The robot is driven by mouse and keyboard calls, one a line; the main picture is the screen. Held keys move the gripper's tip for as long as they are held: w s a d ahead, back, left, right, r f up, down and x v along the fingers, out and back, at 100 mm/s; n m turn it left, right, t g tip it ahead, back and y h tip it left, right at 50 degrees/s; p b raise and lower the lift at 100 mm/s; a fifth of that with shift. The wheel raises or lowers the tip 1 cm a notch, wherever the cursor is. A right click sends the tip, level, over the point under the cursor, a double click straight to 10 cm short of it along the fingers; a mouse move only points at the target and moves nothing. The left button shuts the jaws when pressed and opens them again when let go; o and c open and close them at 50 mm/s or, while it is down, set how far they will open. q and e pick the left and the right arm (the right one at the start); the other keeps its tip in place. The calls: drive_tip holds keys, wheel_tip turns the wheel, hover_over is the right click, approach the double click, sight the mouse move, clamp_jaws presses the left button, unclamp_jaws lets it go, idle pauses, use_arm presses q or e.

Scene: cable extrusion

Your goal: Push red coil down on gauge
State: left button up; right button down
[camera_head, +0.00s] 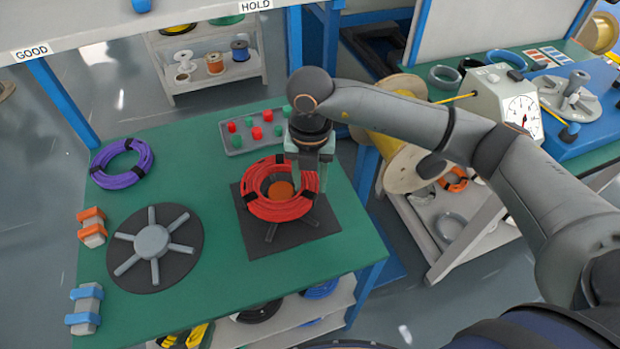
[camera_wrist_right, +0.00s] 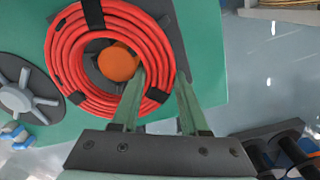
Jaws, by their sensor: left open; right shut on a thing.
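The red coil (camera_head: 266,208), bound with black ties, is around the orange hub (camera_head: 281,190) of a spoked fixture on a dark square plate (camera_head: 310,228). This fixture seems to be the gauge. The coil looks tilted, and spokes show below its near edge. I cannot tell whether it touches them. My right gripper (camera_head: 308,172) is shut on the coil's far right side. In the right wrist view, the gripper fingers (camera_wrist_right: 160,84) straddle the red coil (camera_wrist_right: 62,62), and the orange hub (camera_wrist_right: 118,63) shows inside the ring. My left gripper is not in view.
A round spoked fixture (camera_head: 152,241), a purple coil (camera_head: 121,165) and two small clamp-like blocks (camera_head: 92,228) (camera_head: 86,309) occupy the table's left side. A grey tray of red and green pieces (camera_head: 247,134) lies behind the coil. A dial instrument (camera_head: 505,98) stands at the right.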

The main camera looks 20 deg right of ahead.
drive_tip(key=shift+f+b, duration=0.75)
drive_tip(key=shift+f, duration=0.25)
drive_tip(key=shift+r, duration=0.1)
idle(0.3)
drive_tip(key=shift+c, duration=2.4)
unclamp_jaws()
drive_tip(key=shift+o, duration=0.7)
drive_tip(key=shift+a, duration=0.1)
